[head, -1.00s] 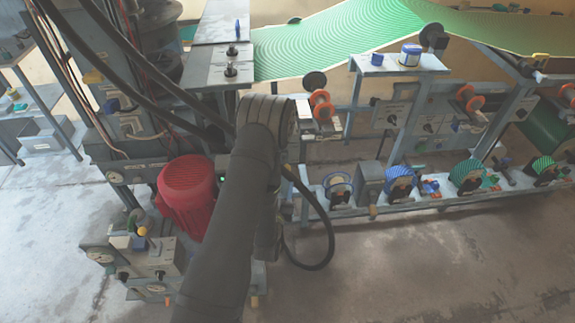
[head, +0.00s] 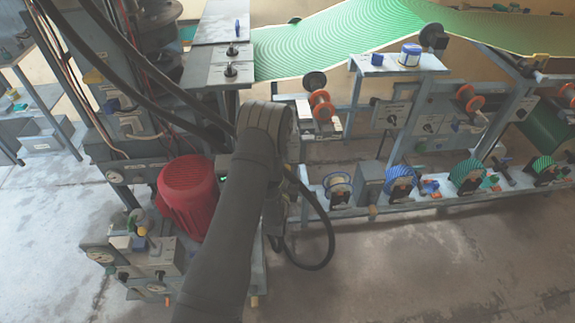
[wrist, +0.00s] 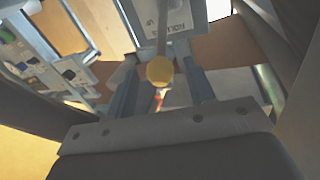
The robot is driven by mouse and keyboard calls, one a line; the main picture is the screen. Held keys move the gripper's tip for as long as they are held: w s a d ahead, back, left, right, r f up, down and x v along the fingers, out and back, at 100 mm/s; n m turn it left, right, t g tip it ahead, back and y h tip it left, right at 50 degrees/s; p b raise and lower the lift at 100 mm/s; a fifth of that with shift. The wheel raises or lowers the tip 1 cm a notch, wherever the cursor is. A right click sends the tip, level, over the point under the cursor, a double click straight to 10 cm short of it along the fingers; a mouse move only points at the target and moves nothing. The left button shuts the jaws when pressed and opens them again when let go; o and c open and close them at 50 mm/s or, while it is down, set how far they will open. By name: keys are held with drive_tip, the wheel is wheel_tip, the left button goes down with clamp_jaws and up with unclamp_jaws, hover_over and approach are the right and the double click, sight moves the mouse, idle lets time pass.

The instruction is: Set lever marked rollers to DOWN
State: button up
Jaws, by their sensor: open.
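In the wrist view a lever with a round yellow knob (wrist: 160,70) and a thin grey shaft stands in front of a pale plate (wrist: 182,12) whose lettering appears to read "ROLLERS". My gripper (wrist: 163,88) is open, with one finger on each side of the knob. I cannot tell whether either finger touches it. The knob lies between the fingers in the picture, but its depth relative to the tips is unclear. In the head view my arm hides this lever and most of my gripper.
In the head view a red motor (head: 188,185) stands just left of my arm. A rail with several spools (head: 338,189) runs to the right. A green web (head: 340,40) stretches above. Open floor (head: 400,270) lies at the front right.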

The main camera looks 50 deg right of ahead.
drive_tip(key=shift+x, duration=2.1)
clamp_jaws()
